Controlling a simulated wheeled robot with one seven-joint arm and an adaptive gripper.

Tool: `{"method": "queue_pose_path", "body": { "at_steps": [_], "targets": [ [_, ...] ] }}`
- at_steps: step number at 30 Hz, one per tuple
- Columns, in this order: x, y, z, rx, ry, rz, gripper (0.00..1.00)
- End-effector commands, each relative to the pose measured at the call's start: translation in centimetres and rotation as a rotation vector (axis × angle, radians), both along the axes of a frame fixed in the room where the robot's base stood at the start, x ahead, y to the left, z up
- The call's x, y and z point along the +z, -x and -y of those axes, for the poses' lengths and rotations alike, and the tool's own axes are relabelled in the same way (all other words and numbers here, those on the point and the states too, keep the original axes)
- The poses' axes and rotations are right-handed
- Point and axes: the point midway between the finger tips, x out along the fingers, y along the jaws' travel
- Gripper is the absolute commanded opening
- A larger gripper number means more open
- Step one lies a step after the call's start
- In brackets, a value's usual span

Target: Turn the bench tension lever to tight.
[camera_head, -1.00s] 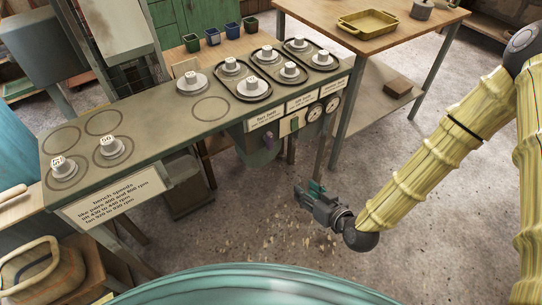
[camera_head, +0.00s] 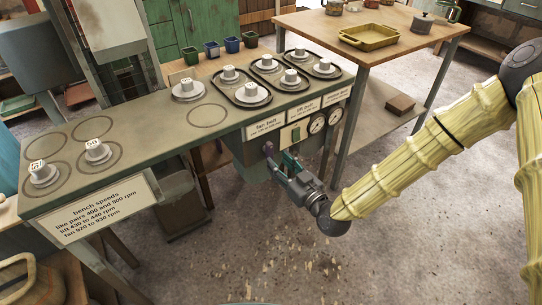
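The bench tension lever shows as a small purple knob (camera_head: 267,149) on the front of the green bench (camera_head: 150,123), left of the gauges. My gripper (camera_head: 280,163) is at the bench front, its fingertips close to the knob on its lower right. Part of the lever is hidden by the gripper. I cannot tell whether the fingers touch it or how far apart they are. The lever's tight and loose marks cannot be made out.
Pulleys (camera_head: 248,91) stand on bench trays and rings. A wooden table (camera_head: 375,50) with a yellow tray (camera_head: 369,37) stands at the right. The floor before the bench is open.

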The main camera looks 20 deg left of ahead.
Motion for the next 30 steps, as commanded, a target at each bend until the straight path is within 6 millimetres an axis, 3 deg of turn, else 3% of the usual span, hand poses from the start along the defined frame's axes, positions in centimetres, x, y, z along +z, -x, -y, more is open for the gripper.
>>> {"method": "queue_pose_path", "body": {
  "at_steps": [9,23,30],
  "targets": [
    [0.0,-2.6,-3.3,0.001,-0.001,0.001,0.39],
    [0.0,-3.2,-4.1,0.001,0.000,-0.001,0.39],
    [0.0,-3.2,-4.1,0.001,0.000,-0.001,0.00]
  ]
}}
